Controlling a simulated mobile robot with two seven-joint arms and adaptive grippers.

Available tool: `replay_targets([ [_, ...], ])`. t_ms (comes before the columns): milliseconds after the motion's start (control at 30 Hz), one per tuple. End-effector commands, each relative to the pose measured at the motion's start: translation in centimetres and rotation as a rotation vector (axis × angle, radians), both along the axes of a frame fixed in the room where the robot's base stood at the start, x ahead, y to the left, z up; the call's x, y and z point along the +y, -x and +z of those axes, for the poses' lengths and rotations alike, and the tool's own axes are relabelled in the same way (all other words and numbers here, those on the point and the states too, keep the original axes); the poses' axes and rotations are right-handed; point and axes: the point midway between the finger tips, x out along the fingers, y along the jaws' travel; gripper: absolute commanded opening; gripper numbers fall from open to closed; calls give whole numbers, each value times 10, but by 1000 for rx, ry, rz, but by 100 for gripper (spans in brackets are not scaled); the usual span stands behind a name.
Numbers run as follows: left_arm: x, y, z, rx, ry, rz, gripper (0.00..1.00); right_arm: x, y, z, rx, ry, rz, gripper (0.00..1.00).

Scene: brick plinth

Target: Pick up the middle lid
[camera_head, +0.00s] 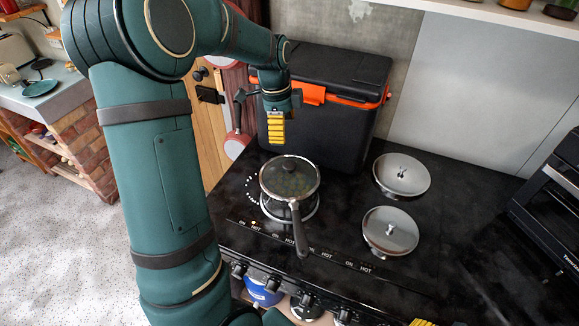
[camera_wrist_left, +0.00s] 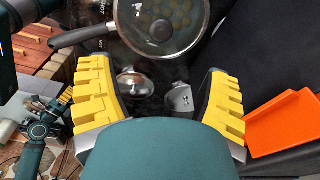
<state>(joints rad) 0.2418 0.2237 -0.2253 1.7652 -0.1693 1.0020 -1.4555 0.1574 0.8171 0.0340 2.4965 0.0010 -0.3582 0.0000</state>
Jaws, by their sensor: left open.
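Three lids show in the head view. A glass lid (camera_head: 290,174) covers a pan with a long dark handle. A silver lid (camera_head: 389,238) with a knob lies at the front right, between the others from left to right. Another silver lid (camera_head: 411,180) lies behind it. In the left wrist view, the front silver lid (camera_wrist_left: 135,83) and the back one (camera_wrist_left: 180,98) appear between the fingers. My left gripper (camera_head: 277,130) is open and empty, above and behind the pan. My right gripper (camera_wrist_left: 66,97) shows only partly; its jaw opening is unclear.
A black cool box (camera_head: 325,125) with an orange latch stands close behind my left gripper. The pan (camera_head: 298,215) sits on a burner of the black hob. A black oven (camera_head: 552,205) stands at the right. Dark worktop around the silver lids is clear.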

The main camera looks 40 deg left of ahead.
Motion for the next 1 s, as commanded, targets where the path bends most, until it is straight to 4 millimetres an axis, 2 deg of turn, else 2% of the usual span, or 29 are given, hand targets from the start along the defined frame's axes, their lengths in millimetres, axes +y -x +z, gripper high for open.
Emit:
replay_targets([
  [133,-2,0,-17,5,2,0,78,-1,0,0,1,1,-1,47],
  [400,-7,-3,-67,5,2,0,78,0,0,-1,1,1,-1,47],
  [733,-9,-6,-92,4,2,1,78,0,0,0,0,0,-1,47],
  [1000,-11,-12,-129,3,1,0,78,0,0,4,1,0,0,47],
])
